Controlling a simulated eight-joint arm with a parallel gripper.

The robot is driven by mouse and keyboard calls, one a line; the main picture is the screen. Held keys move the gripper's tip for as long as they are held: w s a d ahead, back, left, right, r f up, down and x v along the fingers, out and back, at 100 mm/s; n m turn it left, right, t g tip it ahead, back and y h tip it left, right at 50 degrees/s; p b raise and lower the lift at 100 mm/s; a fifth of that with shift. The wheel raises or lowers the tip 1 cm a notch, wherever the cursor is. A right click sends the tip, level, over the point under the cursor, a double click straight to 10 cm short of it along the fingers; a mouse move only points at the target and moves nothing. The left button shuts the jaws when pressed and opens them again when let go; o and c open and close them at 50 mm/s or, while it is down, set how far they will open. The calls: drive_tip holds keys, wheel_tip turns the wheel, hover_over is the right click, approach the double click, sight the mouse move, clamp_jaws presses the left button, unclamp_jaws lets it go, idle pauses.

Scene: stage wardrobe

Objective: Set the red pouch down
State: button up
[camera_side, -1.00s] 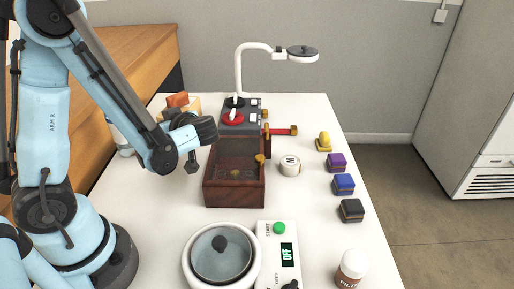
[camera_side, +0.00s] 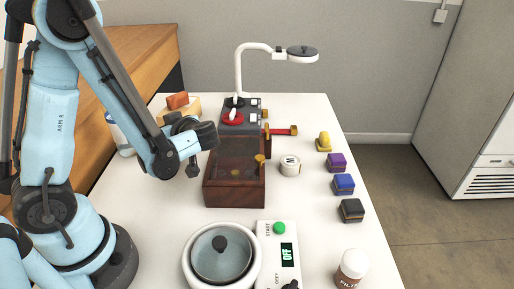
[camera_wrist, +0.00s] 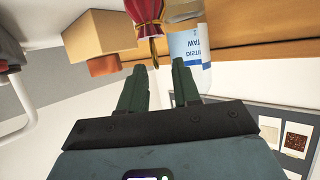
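The red pouch (camera_wrist: 148,10) with its gold tie shows at the top of the wrist view, partly cut off by the frame. Its gathered neck points toward my fingertips. My gripper (camera_wrist: 159,66) is open, its two dark green fingers apart with pale surface visible between them. The pouch lies just beyond the fingertips and does not appear clamped. I cannot tell what its base rests on. In the side view my gripper (camera_side: 178,124) is over the left part of the table, and the pouch is not visible there.
A labelled bottle (camera_wrist: 188,46) stands close beside the pouch. A cardboard box (camera_wrist: 100,36) with an orange block (camera_wrist: 103,66) is nearby. A dark wooden box (camera_side: 234,190) stands right of my wrist, a pot (camera_side: 222,255) in front. Several small blocks line the table's right side.

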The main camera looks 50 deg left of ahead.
drive_tip(key=shift+r, duration=0.5)
drive_tip(key=d+r+m+t+h, duration=0.1)
drive_tip(key=d+m+t+h, duration=0.1)
drive_tip(key=d+m+h, duration=0.2)
drive_tip(key=w+d+r+m+t+h, duration=0.1)
drive_tip(key=d+m+t+h, duration=0.1)
drive_tip(key=d+m+h, duration=0.2)
drive_tip(key=d+r+m+t+h, duration=0.1)
drive_tip(key=d+m+t+h, duration=0.1)
drive_tip(key=d+m+h, duration=0.2)
drive_tip(key=shift+w+d+r+m+t+h, duration=0.1)
drive_tip(key=shift+w+d+m+h, duration=0.05)
drive_tip(key=shift+d+m, duration=0.6)
drive_tip(key=shift+w+d+r+m+t+h, duration=0.1)
drive_tip(key=shift+d+m, duration=0.4)
drive_tip(key=shift+m, duration=0.4)
drive_tip(key=shift+w+d+r+m+t+h, duration=0.1)
drive_tip(key=shift+w+d+m+h, duration=0.05)
drive_tip(key=shift+d+m, duration=0.6)
drive_tip(key=shift+w+d+r+m+t+h, duration=0.25)
drive_tip(key=shift+r+m+t+h, duration=0.2)
drive_tip(key=shift+m, duration=0.25)
